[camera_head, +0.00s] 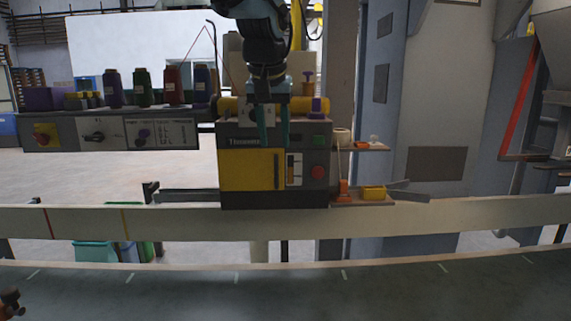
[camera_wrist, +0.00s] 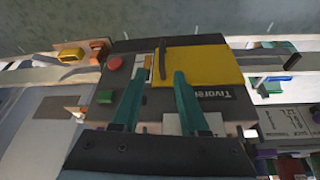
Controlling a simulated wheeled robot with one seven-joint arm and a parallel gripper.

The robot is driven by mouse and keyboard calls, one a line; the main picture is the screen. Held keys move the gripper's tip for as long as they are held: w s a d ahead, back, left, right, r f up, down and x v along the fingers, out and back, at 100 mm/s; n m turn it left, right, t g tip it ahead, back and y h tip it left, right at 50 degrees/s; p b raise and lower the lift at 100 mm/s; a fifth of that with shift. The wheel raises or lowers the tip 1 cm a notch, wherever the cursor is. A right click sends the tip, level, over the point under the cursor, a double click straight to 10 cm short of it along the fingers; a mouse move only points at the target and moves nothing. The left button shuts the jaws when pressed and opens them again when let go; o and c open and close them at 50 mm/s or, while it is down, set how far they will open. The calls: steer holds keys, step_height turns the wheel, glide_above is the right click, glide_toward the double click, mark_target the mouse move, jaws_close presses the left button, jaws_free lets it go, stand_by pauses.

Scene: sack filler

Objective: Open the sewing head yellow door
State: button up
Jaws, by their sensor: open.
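The sewing head (camera_head: 226,142) is a dark box on the rail, with a yellow door (camera_head: 250,170) on its front. The door looks shut, flush with the front. A dark upright bar handle (camera_head: 277,171) stands at the door's right edge. My gripper (camera_head: 274,146) hangs in front of the head's upper part, its teal fingers apart and empty, tips just above the handle. In the wrist view, the yellow door (camera_wrist: 210,66) and handle (camera_wrist: 162,58) lie beyond the fingertips of my gripper (camera_wrist: 162,73). The handle lies roughly in line with the gap; contact is not visible.
A red button (camera_head: 318,172) and green button (camera_head: 319,140) sit right of the door. A control panel (camera_head: 110,134) with thread spools above is at left. A small shelf (camera_head: 362,203) with a yellow box juts right. A pale rail (camera_head: 470,212) runs below.

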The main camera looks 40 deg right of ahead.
mark_target(276, 161)
steer(key=p+x, duration=0.1)
steer(key=x, duration=0.7)
steer(key=shift+w+a, duration=0.1)
jaws_close()
steer(key=shift+r, duration=0.1)
stand_by(1.1)
